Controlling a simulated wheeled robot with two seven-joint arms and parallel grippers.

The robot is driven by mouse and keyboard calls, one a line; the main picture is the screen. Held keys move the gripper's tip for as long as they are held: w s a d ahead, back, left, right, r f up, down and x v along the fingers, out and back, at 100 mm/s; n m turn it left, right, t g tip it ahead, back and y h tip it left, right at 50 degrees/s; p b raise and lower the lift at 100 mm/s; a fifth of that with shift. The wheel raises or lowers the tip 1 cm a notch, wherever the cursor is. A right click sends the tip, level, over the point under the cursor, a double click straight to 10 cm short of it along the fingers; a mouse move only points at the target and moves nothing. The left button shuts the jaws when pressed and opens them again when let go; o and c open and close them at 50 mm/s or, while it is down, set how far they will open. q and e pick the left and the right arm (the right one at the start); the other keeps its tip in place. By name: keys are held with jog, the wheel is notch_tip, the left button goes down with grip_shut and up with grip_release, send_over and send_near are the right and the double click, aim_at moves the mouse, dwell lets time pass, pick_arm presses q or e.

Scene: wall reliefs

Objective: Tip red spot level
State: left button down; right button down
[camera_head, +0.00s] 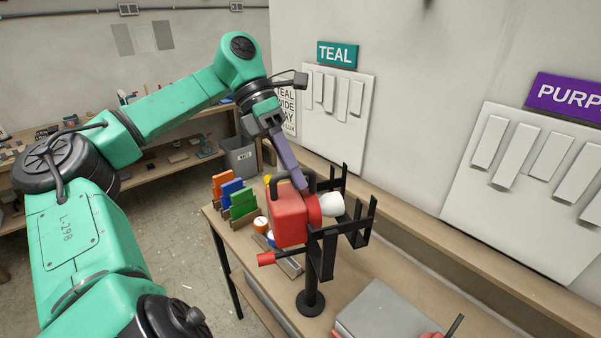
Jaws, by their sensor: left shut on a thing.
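The red spot (290,219) is a boxy red lamp with a white front (331,205) facing right, toward the wall. It sits at a black stand (312,285) with forked arms on the workbench. Its body looks slightly tilted; the exact angle is hard to tell. My left gripper (302,185) reaches down from above and is shut at the lamp's top, by the black bracket. The exact contact is hidden by the fingers. My right gripper is not in view.
The workbench (375,266) stands along the wall. Orange, blue and green upright pieces (233,197) stand at its left end. A grey box (385,315) lies in front at right. White relief panels hang under TEAL (337,55) and PURPLE signs (567,97). A grey bin (240,157) stands behind.

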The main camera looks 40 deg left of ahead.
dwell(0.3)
pick_arm(q)
jog(key=c, duration=0.8)
grip_release()
jog(key=shift+w, duration=0.1)
jog(key=shift+c, duration=0.2)
jog(key=p+v, duration=0.4)
jog(key=v, duration=1)
jog(key=shift+r+p, duration=0.3)
jog(key=shift+p, duration=0.05)
jog(key=shift+a, duration=0.1)
